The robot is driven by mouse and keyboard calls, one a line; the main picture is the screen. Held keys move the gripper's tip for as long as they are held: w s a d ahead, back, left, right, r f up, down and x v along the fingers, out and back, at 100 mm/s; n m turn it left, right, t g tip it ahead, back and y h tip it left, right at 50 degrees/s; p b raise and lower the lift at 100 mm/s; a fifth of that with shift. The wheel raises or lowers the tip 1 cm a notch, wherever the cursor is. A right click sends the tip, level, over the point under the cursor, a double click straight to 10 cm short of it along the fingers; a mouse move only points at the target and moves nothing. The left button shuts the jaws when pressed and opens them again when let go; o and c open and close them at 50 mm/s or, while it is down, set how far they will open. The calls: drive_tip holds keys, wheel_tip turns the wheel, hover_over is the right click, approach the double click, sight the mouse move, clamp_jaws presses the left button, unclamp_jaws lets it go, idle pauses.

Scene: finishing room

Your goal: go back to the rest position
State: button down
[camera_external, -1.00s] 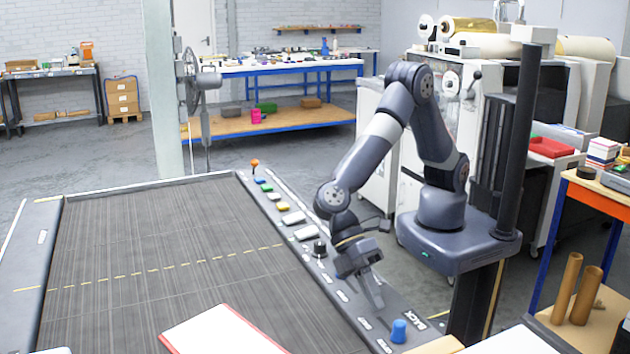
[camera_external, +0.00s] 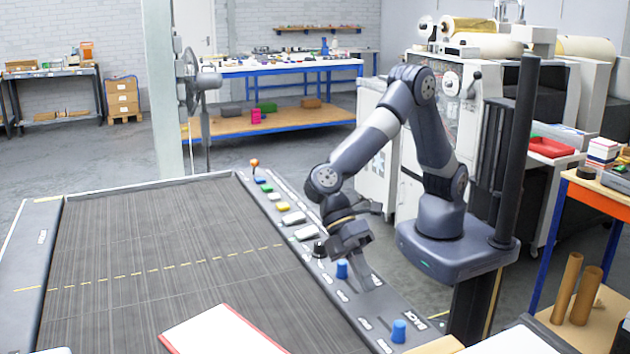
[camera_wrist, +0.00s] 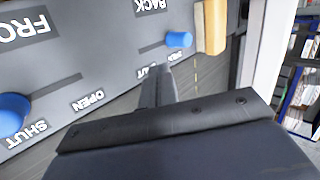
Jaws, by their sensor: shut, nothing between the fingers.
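My gripper (camera_external: 374,281) is shut and empty, pointing down over the right-hand control strip of the dark slatted bed. In the wrist view its closed fingers (camera_wrist: 157,82) reach out over the panel, with no object between them. One blue knob (camera_external: 341,268) stands on the strip just left of the fingers, and a second blue knob (camera_external: 399,331) stands nearer the front corner. In the wrist view, one blue knob (camera_wrist: 12,115) is at the left edge by the SHUT label, and the other blue knob (camera_wrist: 179,39) is beyond the fingertips. The fingers appear clear of both.
The control strip (camera_external: 290,200) also carries coloured buttons, a black knob (camera_external: 319,249) and an orange-topped lever (camera_external: 254,163). A red-edged white board (camera_external: 222,333) lies at the bed's front. A shelf with brown tubes (camera_external: 585,295) stands right. The slatted bed (camera_external: 150,250) is mostly clear.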

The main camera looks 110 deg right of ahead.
drive_tip(key=x, duration=0.3)
drive_tip(key=shift+s+a+f+p, duration=0.1)
drive_tip(key=shift+a+f+p, duration=0.15)
drive_tip(key=shift+p, duration=0.05)
drive_tip(key=shift+a+p, duration=0.1)
drive_tip(key=shift+p, duration=0.5)
drive_tip(key=shift+s+d+p, duration=0.25)
drive_tip(key=shift+d+p, duration=0.15)
drive_tip(key=shift+p, duration=0.85)
drive_tip(key=d, duration=0.1)
drive_tip(key=d+b, duration=0.1)
drive_tip(key=d, duration=0.3)
drive_tip(key=shift+w+f+b, duration=0.3)
drive_tip(key=shift+f, duration=0.05)
drive_tip(key=b+v, duration=0.1)
drive_tip(key=v, duration=1.1)
drive_tip(key=s+d+r+t+h+p, duration=0.1)
drive_tip(key=d+r+h, duration=0.1)
drive_tip(key=d, duration=0.6)
drive_tip(key=s+d+r+m+t+h+p, duration=0.1)
drive_tip(key=d+r+h+p, duration=0.1)
drive_tip(key=d, duration=0.7)
drive_tip(key=s+d+r+t+h+p, duration=0.1)
drive_tip(key=s+d+r+h+p, duration=0.1)
drive_tip(key=d, duration=0.6)
wheel_tip(320, 180, up, 3)
drive_tip(key=shift+d+f+h, duration=0.1)
drive_tip(key=shift+d+h, duration=0.25)
drive_tip(key=shift+h, duration=0.35)
drive_tip(key=shift+s, duration=0.1)
